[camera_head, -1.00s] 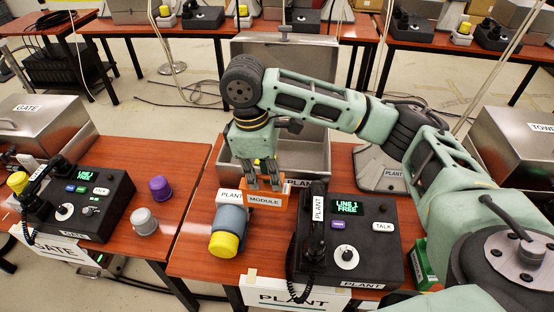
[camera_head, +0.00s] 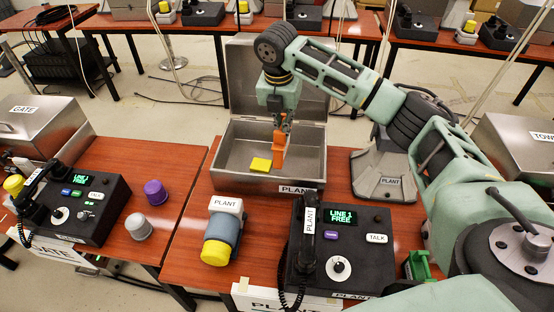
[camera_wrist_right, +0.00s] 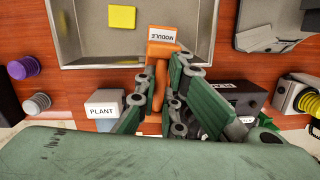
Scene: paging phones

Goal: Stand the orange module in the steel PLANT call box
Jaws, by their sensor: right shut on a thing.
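The open steel PLANT call box (camera_head: 303,184) stands at the back of the middle table, its lid raised behind my right arm. My right gripper (camera_head: 284,122) points down over the box and is shut on the orange module (camera_head: 279,158). The module hangs upright below the fingers, within the box outline; whether it touches the floor I cannot tell. In the right wrist view the orange module (camera_wrist_right: 160,49) with its MODULE label shows beyond the fingers, overlapping the box's near wall (camera_wrist_right: 100,62). My left gripper is not in view.
A yellow pad (camera_head: 261,165) lies in the box, left of the module. A grey PLANT cylinder with yellow cap (camera_head: 221,236) and the PLANT phone (camera_head: 350,242) stand in front. A grey PLANT stand (camera_head: 388,182) is at the right. The left gap holds bare tabletop.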

